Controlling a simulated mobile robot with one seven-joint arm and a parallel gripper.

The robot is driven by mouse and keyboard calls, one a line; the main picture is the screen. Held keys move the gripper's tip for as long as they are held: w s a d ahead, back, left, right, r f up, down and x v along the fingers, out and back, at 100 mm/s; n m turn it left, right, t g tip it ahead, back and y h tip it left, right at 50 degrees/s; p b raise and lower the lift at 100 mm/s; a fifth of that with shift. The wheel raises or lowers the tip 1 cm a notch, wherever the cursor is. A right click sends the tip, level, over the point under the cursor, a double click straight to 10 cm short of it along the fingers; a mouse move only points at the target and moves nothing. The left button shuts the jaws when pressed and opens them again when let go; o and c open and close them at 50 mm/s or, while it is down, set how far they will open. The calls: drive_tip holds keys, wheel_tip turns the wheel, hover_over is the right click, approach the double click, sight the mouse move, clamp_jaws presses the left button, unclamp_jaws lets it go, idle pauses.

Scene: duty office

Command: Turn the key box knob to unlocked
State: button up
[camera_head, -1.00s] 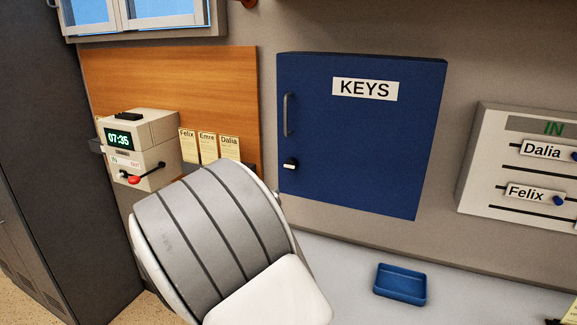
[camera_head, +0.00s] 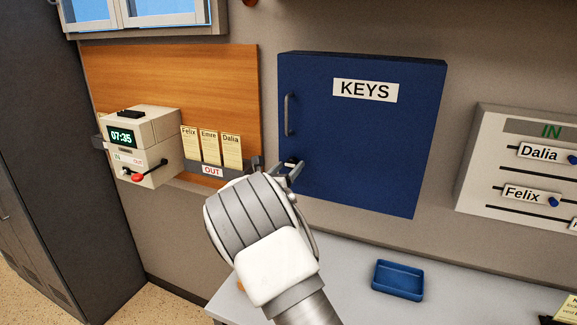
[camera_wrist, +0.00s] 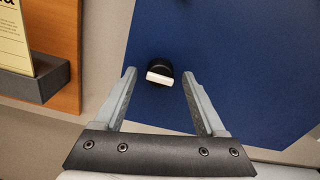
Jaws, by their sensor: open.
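The blue key box (camera_head: 360,135) with a KEYS label hangs on the wall, its door shut, with a grey handle (camera_head: 288,115) at its left side. The knob, black with a white bar, sits below the handle; in the wrist view the knob (camera_wrist: 160,72) lies between and just beyond the fingertips, its white bar roughly level. My gripper (camera_head: 287,168) is open at the box's lower left, and in the wrist view my gripper (camera_wrist: 160,82) has one finger on each side of the knob, apart from it. In the head view the fingers partly cover the knob.
A time clock (camera_head: 140,145) and a card rack (camera_head: 212,170) are on the wall to the left. An IN board (camera_head: 520,170) with name tags is to the right. A blue tray (camera_head: 398,281) sits on the grey counter (camera_head: 345,262) below the box.

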drive_tip(key=shift+w, duration=0.1)
clamp_jaws()
idle(0.4)
